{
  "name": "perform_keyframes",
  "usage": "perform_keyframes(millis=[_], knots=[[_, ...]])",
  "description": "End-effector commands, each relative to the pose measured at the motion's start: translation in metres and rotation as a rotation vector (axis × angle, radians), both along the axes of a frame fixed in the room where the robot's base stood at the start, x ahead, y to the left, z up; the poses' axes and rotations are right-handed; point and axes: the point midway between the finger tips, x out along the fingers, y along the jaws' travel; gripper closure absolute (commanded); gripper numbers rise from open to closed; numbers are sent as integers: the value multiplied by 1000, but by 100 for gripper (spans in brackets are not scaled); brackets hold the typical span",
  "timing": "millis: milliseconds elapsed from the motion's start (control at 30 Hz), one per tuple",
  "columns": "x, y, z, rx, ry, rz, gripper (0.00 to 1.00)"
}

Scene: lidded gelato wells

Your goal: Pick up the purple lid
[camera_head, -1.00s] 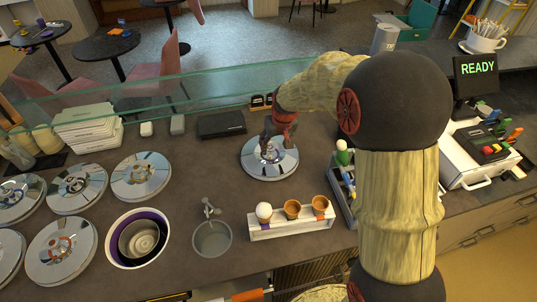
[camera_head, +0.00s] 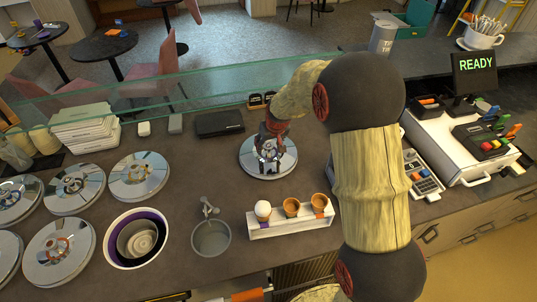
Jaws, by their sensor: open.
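A round silver lid (camera_head: 285,165) lies flat on the counter, apart from the wells, with its knob largely hidden by my gripper. I see no clear purple on it. My gripper (camera_head: 269,158) points down over the middle of this lid, open, its fingers at the knob; I cannot tell whether they touch it. An uncovered well with a purple inner wall (camera_head: 117,222) stands at the front left and holds a grey, ringed round shape. Several other silver lids, such as this one (camera_head: 150,187), cover wells at the left.
A cone rack (camera_head: 290,228) and a grey metal cup (camera_head: 211,239) stand in front of the lid. A dark box (camera_head: 220,123) and a glass screen (camera_head: 200,80) are behind it. A register (camera_head: 475,145) is at the right.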

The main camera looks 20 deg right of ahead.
Motion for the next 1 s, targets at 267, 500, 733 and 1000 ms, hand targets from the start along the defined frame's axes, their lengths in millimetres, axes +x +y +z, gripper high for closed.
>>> perform_keyframes(millis=[267,500,733,1000], knots=[[0,0,1,0,0,0,55],[0,0,1,0,0,0,69],[0,0,0,0,0,0,82],[0,0,0,0,1,0,97]])
